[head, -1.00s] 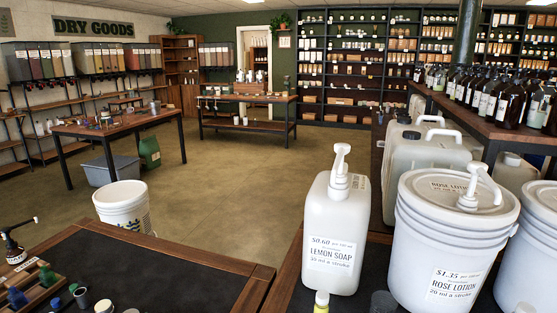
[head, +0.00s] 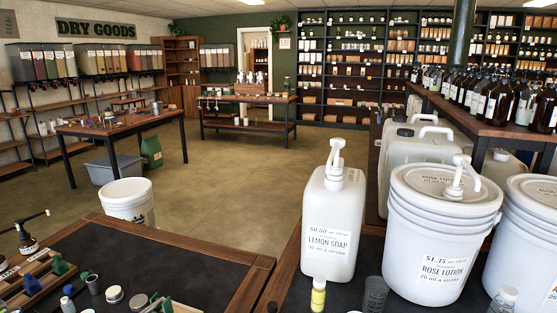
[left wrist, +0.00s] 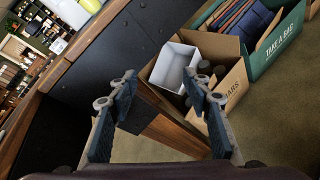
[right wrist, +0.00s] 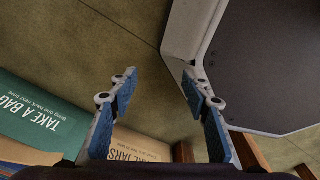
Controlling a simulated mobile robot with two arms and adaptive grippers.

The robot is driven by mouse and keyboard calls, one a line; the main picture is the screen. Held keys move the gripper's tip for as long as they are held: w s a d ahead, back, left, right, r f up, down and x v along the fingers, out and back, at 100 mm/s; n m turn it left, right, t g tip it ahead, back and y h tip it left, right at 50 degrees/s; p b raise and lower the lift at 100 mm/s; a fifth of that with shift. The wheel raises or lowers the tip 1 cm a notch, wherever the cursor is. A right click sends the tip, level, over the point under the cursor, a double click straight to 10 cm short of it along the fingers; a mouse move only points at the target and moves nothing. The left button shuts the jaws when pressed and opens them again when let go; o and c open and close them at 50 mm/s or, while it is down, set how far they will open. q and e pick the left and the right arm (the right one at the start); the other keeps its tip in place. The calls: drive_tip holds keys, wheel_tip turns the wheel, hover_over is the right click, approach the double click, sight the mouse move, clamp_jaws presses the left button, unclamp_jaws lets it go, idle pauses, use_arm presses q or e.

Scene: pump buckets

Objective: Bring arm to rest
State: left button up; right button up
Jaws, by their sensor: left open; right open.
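My left gripper (left wrist: 160,88) shows in the left wrist view, open with nothing between its fingers. Beyond its fingers are a wooden edge and cardboard boxes. My right gripper (right wrist: 155,85) shows in the right wrist view, open and empty, over bare floor next to a dark panel with a pale rim (right wrist: 183,40). Neither gripper shows in the head view. In the head view a white Lemon Soap pump jug (head: 332,225) stands upright on the counter, with a white Rose Lotion pump bucket (head: 440,225) to its right.
A yellow-labelled bottle (head: 318,295) and a clear bottle (head: 503,299) stand at the counter's front. A green Take a Bag box (left wrist: 285,62) and a white bin (left wrist: 173,66) lie low near my left gripper. A white bucket (head: 127,203) stands behind the left table (head: 150,265).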

use_arm(q)
drive_tip(key=s+a+f+m+g+y, duration=0.2)
drive_tip(key=s+a+f+m, duration=0.2)
drive_tip(key=f, duration=0.4)
drive_tip(key=s+a+f+m+g+y, duration=0.1)
drive_tip(key=s+a+f+m, duration=0.3)
drive_tip(key=f, duration=0.4)
drive_tip(key=s+a+f+m+g+y, duration=0.25)
drive_tip(key=s+f, duration=0.25)
drive_tip(key=f, duration=0.3)
drive_tip(key=s+a+f+m+g+y, duration=0.1)
drive_tip(key=s+a+f+m, duration=0.3)
drive_tip(key=s, duration=0.4)
drive_tip(key=s+a+f+m+g+y, duration=0.1)
drive_tip(key=s+a+f+m+g, duration=0.1)
drive_tip(key=s, duration=0.6)
drive_tip(key=s+a+f+m+g+y, duration=0.1)
drive_tip(key=s+a+f+m, duration=0.4)
drive_tip(key=s+a+m, duration=0.1)
drive_tip(key=shift+s+a+f+m+g, duration=0.35)
drive_tip(key=shift+s+m, duration=0.4)
drive_tip(key=shift+s, duration=0.2)
